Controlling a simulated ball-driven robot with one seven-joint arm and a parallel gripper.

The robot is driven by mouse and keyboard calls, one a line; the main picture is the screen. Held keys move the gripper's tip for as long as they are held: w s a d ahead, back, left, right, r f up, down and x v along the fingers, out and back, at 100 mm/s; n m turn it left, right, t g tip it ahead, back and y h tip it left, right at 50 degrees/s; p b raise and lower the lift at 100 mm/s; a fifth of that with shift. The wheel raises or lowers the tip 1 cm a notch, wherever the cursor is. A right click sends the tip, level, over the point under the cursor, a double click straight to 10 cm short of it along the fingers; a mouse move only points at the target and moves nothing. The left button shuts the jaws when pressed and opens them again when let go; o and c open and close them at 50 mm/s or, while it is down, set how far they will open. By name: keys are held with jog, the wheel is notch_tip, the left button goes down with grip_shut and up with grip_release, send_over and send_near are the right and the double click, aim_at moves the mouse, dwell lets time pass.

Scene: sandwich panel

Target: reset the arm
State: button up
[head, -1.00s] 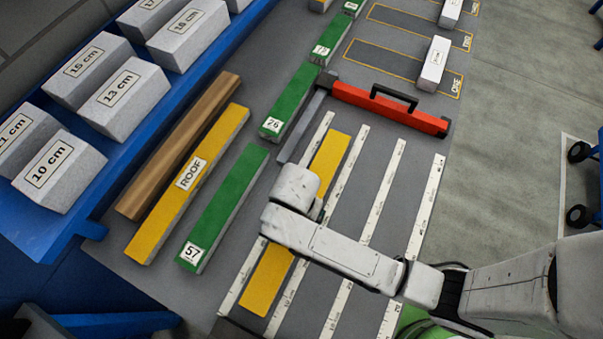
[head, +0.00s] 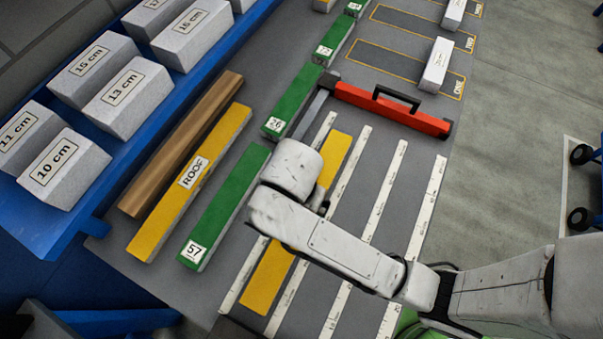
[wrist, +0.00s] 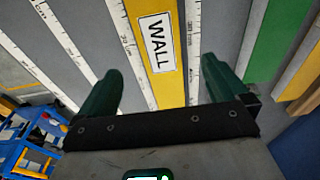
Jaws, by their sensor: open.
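My gripper (wrist: 160,92) shows in the wrist view with its two dark green fingers wide apart and nothing between them. Beyond the fingers lies a yellow panel labelled WALL (wrist: 160,45), flat between white measuring strips. In the head view my white arm reaches in from the right and crosses above this yellow panel (head: 267,278), hiding its middle. The gripper itself is hidden under the arm's end there. I cannot tell the exact height of the fingers above the panel.
Left of the strips lie a green block marked 57 (head: 224,210), a yellow ROOF panel (head: 190,180) and a brown beam (head: 180,145). A red handled bar (head: 393,110) lies beyond. Grey labelled blocks (head: 64,170) stand on a blue bench (head: 50,225). Open floor (head: 530,130) is at right.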

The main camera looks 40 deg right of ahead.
jog(key=shift+a+r, duration=0.1)
jog(key=shift+r, duration=0.4)
jog(key=shift+s, duration=0.1)
jog(key=s+d+f+n, duration=0.1)
jog(key=s+d+n, duration=0.2)
jog(key=n, duration=0.1)
jog(key=s+d+f+n+b, duration=0.1)
jog(key=s+d+f+n, duration=0.1)
jog(key=n, duration=0.2)
jog(key=s+d+f+n+y+b, duration=0.1)
jog(key=s+d+f+n, duration=0.1)
jog(key=s+d+n, duration=0.1)
jog(key=shift+s+d+n+t, duration=0.3)
jog(key=shift+s+d+n, duration=0.05)
jog(key=shift+n, duration=0.35)
jog(key=shift+s+d+f+n, duration=0.1)
jog(key=shift+s+d+n, duration=0.1)
jog(key=shift+s+n, duration=0.3)
jog(key=shift+w, duration=0.15)
jog(key=shift+c, duration=0.5)
